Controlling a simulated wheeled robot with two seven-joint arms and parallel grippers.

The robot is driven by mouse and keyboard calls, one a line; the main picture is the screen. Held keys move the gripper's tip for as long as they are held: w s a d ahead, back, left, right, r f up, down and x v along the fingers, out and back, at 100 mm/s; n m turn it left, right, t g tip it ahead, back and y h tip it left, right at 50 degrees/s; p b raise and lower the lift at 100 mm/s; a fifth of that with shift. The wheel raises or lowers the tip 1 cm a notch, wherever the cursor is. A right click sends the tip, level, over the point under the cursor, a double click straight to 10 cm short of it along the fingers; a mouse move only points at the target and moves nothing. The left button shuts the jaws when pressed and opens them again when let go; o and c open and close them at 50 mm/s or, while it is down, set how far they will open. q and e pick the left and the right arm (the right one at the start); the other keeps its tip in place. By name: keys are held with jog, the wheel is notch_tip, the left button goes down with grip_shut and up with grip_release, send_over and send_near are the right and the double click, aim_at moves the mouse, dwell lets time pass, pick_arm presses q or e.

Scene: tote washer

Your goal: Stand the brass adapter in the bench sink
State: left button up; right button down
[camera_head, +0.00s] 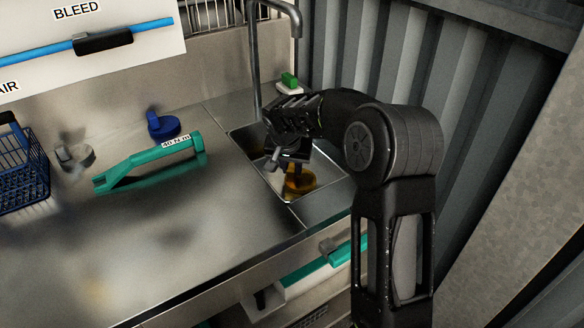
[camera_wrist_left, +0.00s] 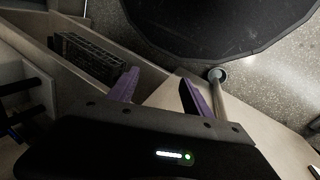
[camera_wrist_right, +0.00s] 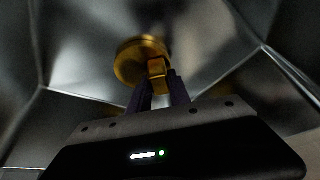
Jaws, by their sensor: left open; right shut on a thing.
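The brass adapter (camera_head: 300,182) is down inside the bench sink (camera_head: 262,178), partly hidden by my right gripper (camera_head: 292,168) in the head view. In the right wrist view the adapter (camera_wrist_right: 140,60) shows a round disc and a square stub, and the purple fingers of my right gripper (camera_wrist_right: 158,85) are shut on the stub. The steel sink walls surround it; I cannot tell whether the adapter touches the sink floor. My left gripper (camera_wrist_left: 158,90) is open and empty in the left wrist view, away from the sink; it is not in the head view.
A tap (camera_head: 256,60) rises behind the sink, close to my right arm. A green 40 N m tool (camera_head: 150,164), a blue knob-like piece (camera_head: 163,126) and a blue wire basket (camera_head: 22,170) stand on the bench to the left. The front middle of the bench is clear.

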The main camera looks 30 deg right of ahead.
grip_release()
dwell(1.1)
jog(key=shift+r, duration=0.1)
dwell(0.3)
jog(key=shift+p+v, duration=0.7)
jog(key=shift+v, duration=0.7)
jog(key=shift+p+v, duration=1.2)
jog(key=shift+v, duration=1.75)
